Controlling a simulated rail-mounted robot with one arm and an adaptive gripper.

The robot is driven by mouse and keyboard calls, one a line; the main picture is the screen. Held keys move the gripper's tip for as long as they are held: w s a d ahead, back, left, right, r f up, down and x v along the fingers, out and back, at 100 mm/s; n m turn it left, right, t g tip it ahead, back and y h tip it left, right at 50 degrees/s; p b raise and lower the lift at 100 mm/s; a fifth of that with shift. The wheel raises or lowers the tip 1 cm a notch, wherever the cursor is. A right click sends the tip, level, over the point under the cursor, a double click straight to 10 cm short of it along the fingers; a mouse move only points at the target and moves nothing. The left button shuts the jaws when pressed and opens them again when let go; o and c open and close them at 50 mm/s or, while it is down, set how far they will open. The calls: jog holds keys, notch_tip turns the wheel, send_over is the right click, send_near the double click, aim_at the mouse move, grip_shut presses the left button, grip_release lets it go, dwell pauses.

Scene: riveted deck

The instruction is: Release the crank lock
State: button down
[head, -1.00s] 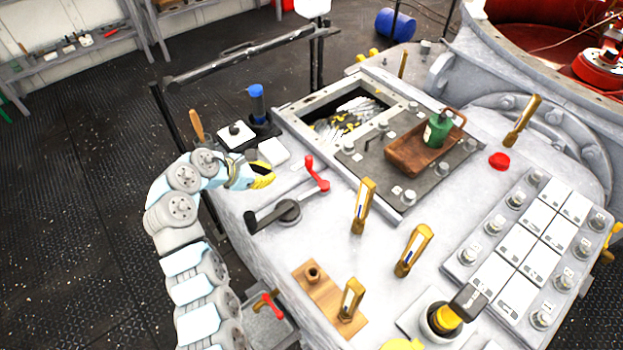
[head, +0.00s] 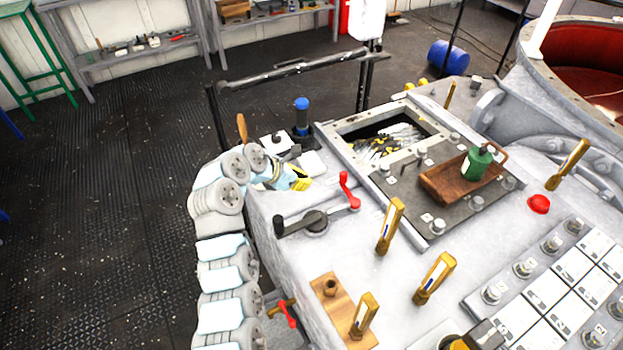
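The crank (head: 316,221) lies on the pale machine top, with a dark grip at its left end. A red lever (head: 348,190) stands at its right end; I cannot tell which part is the lock. My gripper (head: 301,179) has yellow fingertips and is at the machine's left edge. In the picture it is above the crank's hub and left of the red lever, apart from both. Its fingers are seen side-on and small, so I cannot tell whether they are open. I see nothing in them.
A blue-topped cylinder (head: 302,117) and an orange handle (head: 242,128) stand behind my gripper. Brass-coloured handles (head: 390,226) rise right of the crank. A wooden tray (head: 437,187) holds a green bottle (head: 477,161) beside an open hatch. A wooden block (head: 334,300) lies in front.

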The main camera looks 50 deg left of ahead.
jog(key=p+x, duration=0.1)
jog(key=x, duration=0.7)
jog(key=shift+w+d+f, duration=0.15)
jog(key=shift+w+f, duration=0.05)
jog(key=shift+f, duration=0.05)
jog(key=shift+w+r, duration=0.1)
jog(key=shift+w, duration=0.7)
jog(key=shift+w+d, duration=0.25)
jog(key=shift+w, duration=0.85)
